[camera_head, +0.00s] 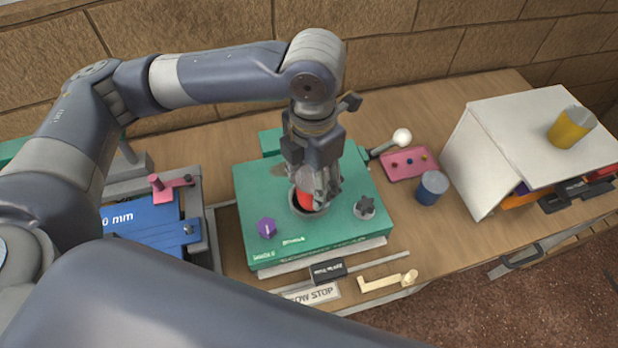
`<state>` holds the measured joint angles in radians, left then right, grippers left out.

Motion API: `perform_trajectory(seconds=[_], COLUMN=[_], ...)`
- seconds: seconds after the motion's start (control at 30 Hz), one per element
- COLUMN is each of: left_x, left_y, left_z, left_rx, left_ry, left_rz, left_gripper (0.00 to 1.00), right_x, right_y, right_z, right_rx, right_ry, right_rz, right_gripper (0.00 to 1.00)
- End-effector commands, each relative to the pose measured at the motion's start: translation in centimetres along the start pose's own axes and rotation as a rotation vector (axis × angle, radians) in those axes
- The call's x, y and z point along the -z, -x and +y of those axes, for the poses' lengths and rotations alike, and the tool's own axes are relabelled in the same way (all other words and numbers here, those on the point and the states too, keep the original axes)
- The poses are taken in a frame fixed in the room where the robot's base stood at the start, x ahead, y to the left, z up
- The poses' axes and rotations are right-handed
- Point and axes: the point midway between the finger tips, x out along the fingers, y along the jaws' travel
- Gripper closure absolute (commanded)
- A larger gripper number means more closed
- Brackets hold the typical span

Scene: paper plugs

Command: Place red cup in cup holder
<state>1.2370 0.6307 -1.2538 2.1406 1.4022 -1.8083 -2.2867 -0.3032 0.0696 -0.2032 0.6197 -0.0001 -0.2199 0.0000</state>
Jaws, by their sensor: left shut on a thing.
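The red cup (305,199) is between the fingers of my left gripper (315,188), over the green machine (262,190). A round dark-rimmed holder (309,212) in the machine's top surrounds the cup's lower part, so the cup looks at least partly inside it. The fingers hide much of the cup, and I cannot tell whether it rests on the holder's bottom. My left gripper points down and is shut on the cup. My right gripper is not in view.
A purple knob (266,228) and a dark star knob (366,207) flank the holder. A blue cup (432,188) stands to the right, near a pink plate (408,163). A yellow cup (571,127) is on the white cover (515,130). A blue block (150,225) lies left.

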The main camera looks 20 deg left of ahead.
Motion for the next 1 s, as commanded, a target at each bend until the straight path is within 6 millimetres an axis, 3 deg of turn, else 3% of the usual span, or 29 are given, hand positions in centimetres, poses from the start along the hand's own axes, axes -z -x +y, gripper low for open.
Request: perform_trajectory(seconds=[0.13,0.4,0.77,0.8,0.87,0.9,1.0], left_x=[-0.5,-0.5,-0.5,-0.5,-0.5,-0.5,-0.5], left_y=[-0.1,-3.5,-4.0,-4.1,-4.0,-4.0,-4.0], left_z=[1.6,1.5,1.5,1.4,1.5,1.5,1.5], left_rx=[-0.002,-0.001,0.0,0.0,0.0,0.0,0.0], left_ry=[0.004,-0.001,-0.001,-0.001,-0.001,-0.001,-0.001], left_rz=[0.001,0.001,0.001,0.001,0.001,0.001,0.001], left_gripper=[0.73,0.73,0.73,0.47,0.34,0.29,0.29], right_x=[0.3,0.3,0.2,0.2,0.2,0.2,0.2], right_y=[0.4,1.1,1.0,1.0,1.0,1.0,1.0], right_z=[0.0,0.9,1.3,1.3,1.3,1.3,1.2], right_rx=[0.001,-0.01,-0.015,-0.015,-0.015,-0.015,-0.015], right_ry=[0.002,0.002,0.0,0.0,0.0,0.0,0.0], right_rz=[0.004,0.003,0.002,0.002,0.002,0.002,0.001], right_gripper=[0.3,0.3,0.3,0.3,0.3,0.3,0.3])
